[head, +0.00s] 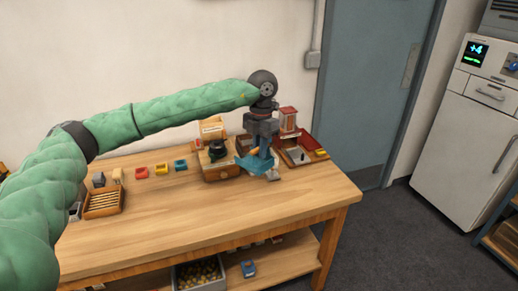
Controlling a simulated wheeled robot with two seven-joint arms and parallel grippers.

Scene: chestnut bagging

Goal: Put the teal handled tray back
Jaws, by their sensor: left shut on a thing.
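The teal handled tray (252,163) is tilted and hangs from my left gripper (265,150), which is shut on it. It is above the right half of the wooden table (215,230). Behind it to the right is a red-walled tray station (302,152), and to its left a wooden box with a dark device (220,160). The gripper's fingers are small here and partly merge with the tray. A small pale piece (273,174) shows just below the tray; I cannot tell whether it touches it. My right gripper is not in view.
A slatted wooden rack (104,202) is at the left. The table's front is clear. A crate of chestnuts (203,286) is below.

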